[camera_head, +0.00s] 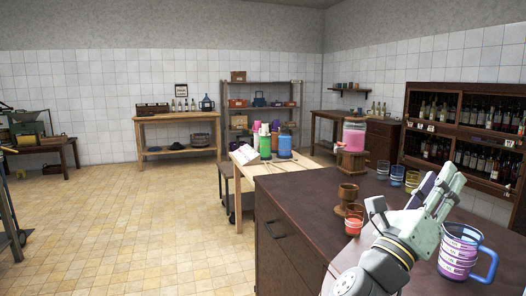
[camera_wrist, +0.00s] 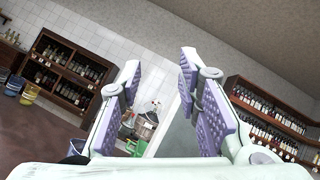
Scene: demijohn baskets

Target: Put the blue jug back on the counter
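The blue jug (camera_head: 458,254) is a clear jug with a blue handle and purple bands, upright on the dark counter (camera_head: 300,196) at the lower right of the head view. My gripper (camera_head: 414,196) is raised over the counter, just left of the jug in the picture, with its fingers pointing up and away. In the wrist view its two purple-padded fingers (camera_wrist: 160,72) are apart, with nothing between them. A blue edge at the lower left of the wrist view is too cut off to identify.
A wooden goblet (camera_head: 347,196), a red-filled glass (camera_head: 353,224), several coloured cups and a pink-filled dispenser (camera_head: 353,140) stand on the counter. Bottle shelves (camera_head: 465,135) line the right wall. Tiled floor (camera_head: 130,215) is open at left.

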